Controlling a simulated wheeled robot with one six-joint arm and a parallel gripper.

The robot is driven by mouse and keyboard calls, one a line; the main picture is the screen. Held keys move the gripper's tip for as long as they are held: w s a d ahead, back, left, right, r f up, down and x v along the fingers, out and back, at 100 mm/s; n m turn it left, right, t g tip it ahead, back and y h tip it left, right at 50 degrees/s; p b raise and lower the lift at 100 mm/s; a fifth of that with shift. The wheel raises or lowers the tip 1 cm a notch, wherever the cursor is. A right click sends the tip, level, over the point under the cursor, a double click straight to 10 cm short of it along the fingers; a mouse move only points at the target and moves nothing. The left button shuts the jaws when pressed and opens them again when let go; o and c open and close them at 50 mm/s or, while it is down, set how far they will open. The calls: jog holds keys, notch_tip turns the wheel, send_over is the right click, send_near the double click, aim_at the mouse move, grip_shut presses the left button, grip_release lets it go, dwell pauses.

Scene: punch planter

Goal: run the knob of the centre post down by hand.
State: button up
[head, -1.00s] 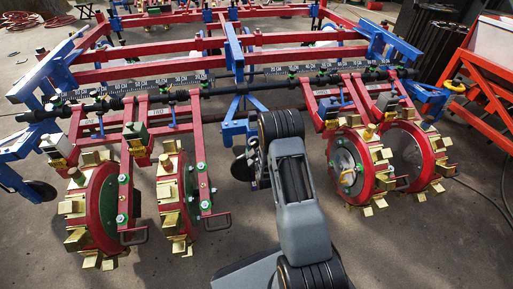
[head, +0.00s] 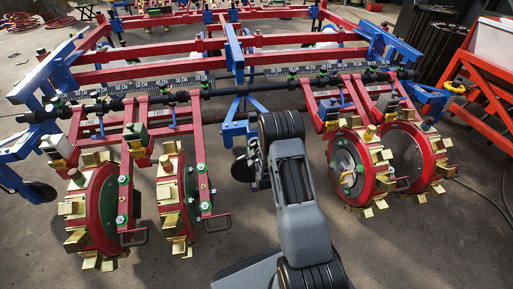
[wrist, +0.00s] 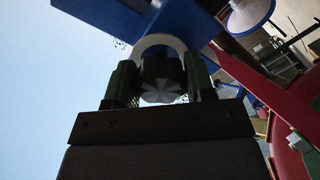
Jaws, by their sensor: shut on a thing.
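The knob (wrist: 163,92), dark with a grey fluted face, sits between the two dark green fingers of my gripper (wrist: 159,72) in the wrist view. The fingers are shut on its sides. A pale, curved collar (wrist: 160,42) shows right behind the knob, beneath a blue beam (wrist: 150,15). In the head view the blue centre post (head: 242,104) stands at the middle of the black bar. My arm hides the knob and most of my gripper there. The knob's thread and its height on the post cannot be made out.
Red-rimmed wheels with brass punches stand left (head: 104,205) and right (head: 352,168) of my arm. A black crossbar (head: 215,93) with scale strips runs behind. An orange rack (head: 480,75) stands at the right.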

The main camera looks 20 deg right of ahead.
jog(key=m+b, duration=0.2)
jog(key=m, duration=0.1)
jog(key=shift+f+m, duration=0.1)
jog(key=shift+m, duration=1.4)
jog(key=o, duration=0.9)
jog(key=shift+s, duration=0.1)
